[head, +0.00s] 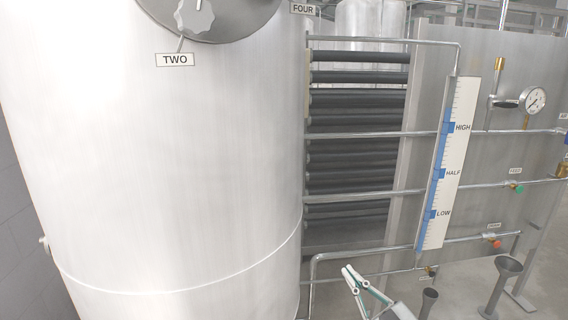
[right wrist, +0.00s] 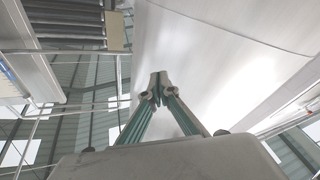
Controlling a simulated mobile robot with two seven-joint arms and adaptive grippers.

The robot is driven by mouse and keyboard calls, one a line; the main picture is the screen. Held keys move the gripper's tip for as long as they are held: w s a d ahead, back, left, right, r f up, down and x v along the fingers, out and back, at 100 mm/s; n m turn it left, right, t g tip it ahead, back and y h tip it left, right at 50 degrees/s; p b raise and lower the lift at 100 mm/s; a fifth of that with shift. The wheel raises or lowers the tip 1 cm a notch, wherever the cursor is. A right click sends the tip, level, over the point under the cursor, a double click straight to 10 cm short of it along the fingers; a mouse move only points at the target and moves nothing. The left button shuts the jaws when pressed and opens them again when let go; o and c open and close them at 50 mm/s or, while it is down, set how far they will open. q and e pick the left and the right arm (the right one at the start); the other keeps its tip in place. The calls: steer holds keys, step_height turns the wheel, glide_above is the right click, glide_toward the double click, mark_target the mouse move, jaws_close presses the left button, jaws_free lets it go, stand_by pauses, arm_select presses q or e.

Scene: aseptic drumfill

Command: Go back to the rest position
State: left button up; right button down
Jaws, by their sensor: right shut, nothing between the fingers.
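My right gripper (head: 350,280) shows at the bottom of the head view, low in front of the pipes and to the right of the big tank. It is shut and empty. In the right wrist view its fingertips (right wrist: 157,88) meet, pointing up along the pale tank wall. My left gripper is not in view.
A large pale tank (head: 170,170) labelled TWO fills the left. To its right are dark horizontal tubes (head: 355,150), steel pipes, a level gauge (head: 447,165) marked HIGH, HALF and LOW, and a pressure dial (head: 534,100). Funnel-topped stands (head: 508,266) rise at the lower right.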

steer(key=s+d+f+m+g+h, duration=0.2)
steer(key=s+f+m+g+h, duration=0.1)
steer(key=s+f, duration=1)
steer(key=s+d+f+m+g+h, duration=0.2)
steer(key=s+f+g+h, duration=0.1)
steer(key=s+f, duration=1)
step_height(320, 180, down, 4)
steer(key=shift+s+f+m+g+h, duration=0.2)
steer(key=shift+f+m+g+h, duration=0.15)
steer(key=shift+g, duration=0.45)
steer(key=shift+r, duration=0.1)
